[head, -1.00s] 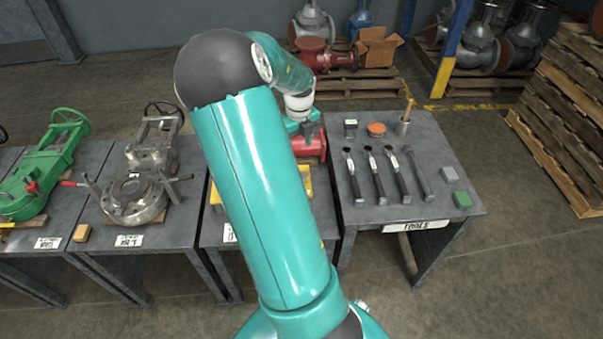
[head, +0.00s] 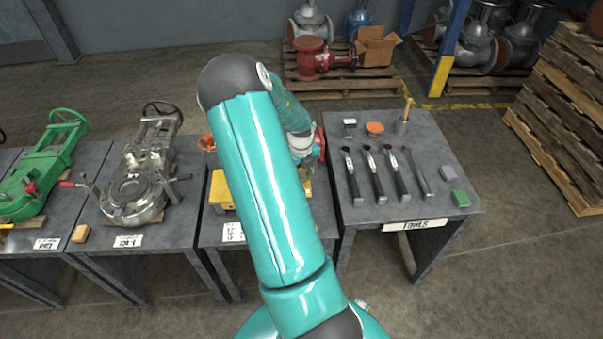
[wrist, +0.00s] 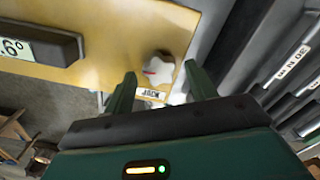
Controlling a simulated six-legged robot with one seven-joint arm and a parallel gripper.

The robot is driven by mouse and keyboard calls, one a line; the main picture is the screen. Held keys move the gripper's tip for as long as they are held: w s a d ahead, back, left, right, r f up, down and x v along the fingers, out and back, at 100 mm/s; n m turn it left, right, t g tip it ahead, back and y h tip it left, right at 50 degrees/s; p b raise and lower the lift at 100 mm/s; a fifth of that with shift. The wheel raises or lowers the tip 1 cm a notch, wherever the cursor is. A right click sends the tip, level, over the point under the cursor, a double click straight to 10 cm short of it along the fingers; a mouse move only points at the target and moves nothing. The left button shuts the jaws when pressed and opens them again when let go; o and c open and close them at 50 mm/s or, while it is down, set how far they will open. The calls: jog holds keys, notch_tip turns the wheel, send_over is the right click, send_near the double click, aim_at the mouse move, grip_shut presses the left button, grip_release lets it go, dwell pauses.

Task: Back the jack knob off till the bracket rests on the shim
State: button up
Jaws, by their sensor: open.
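The jack knob (wrist: 160,68) is a pale lobed knob with a red mark, on the yellow bracket (wrist: 105,50) in the wrist view. A small printed label (wrist: 150,94) sits just below it. My gripper (wrist: 160,75) is open, its two green fingers apart, with the knob showing between their tips. I cannot tell how far the tips are from the knob, and no contact shows. In the head view, yellow metal (head: 221,190) shows beside my arm, which hides most of the work area. I cannot make out the shim or any gap under the bracket.
A dark angle display (wrist: 40,45) lies on the yellow surface. The tool table (head: 400,212) at right holds several dark-handled tools. A neighbouring bench at left carries a grey valve (head: 137,190); a green valve (head: 40,175) stands farther left. Open floor lies in front.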

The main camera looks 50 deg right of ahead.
jog(key=shift+f, duration=0.2)
jog(key=c, duration=1)
jog(key=shift+n, duration=0.3)
